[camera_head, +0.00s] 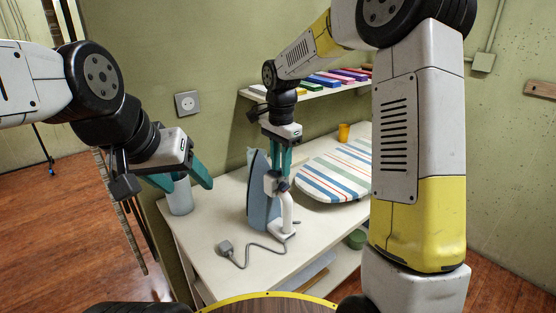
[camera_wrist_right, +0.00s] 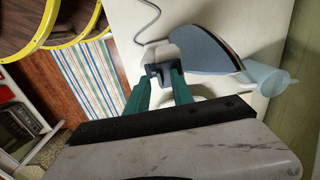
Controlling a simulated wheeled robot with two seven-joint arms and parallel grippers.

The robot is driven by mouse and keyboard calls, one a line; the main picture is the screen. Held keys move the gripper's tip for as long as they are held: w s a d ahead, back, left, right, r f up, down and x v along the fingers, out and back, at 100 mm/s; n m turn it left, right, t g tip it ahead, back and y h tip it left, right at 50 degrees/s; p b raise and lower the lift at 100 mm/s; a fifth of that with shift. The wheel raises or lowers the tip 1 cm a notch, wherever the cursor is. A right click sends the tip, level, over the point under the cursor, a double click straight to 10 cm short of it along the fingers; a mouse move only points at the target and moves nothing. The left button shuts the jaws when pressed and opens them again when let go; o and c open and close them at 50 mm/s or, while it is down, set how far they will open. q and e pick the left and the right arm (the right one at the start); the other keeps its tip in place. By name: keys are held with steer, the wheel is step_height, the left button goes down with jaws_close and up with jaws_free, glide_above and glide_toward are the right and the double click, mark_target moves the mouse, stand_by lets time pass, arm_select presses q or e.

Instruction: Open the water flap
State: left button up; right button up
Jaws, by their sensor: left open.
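A blue-grey and white iron (camera_head: 258,195) stands on its heel on the white table, its soleplate facing left. It also shows in the wrist view (camera_wrist_right: 205,52). My right gripper (camera_head: 280,178) points down at the iron's upper front part, its teal fingertips on either side of a small dark blue piece there. I cannot tell whether they press on it. In the wrist view the right fingertips (camera_wrist_right: 161,74) stand a little apart. The water flap cannot be made out clearly; the fingers cover part of that area. My left gripper (camera_head: 188,190) is open and empty, left of the iron.
A translucent cup (camera_head: 180,197) stands at the table's left end, behind my left gripper. The iron's grey cord (camera_head: 255,262) lies along the front. A striped ironing board (camera_head: 318,172) and yellow cup (camera_head: 344,132) are to the right. A shelf (camera_head: 318,93) hangs above.

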jaws_close()
steer(key=shift+w+a+r+g+h, duration=0.2)
steer(key=shift+w+a+g+h, duration=0.05)
steer(key=shift+g+h, duration=0.3)
steer(key=shift+w+a+r+g+h, duration=0.25)
steer(key=shift+g+h, duration=0.2)
steer(key=shift+g, duration=0.2)
steer(key=shift+w+a+r+g+h, duration=0.2)
steer(key=shift+w+g+h, duration=0.1)
steer(key=shift+g+h, duration=0.35)
steer(key=shift+w+a+r+g+h, duration=0.2)
steer(key=shift+g+h, duration=0.25)
steer(key=shift+g, duration=0.4)
steer(key=shift+f, duration=0.1)
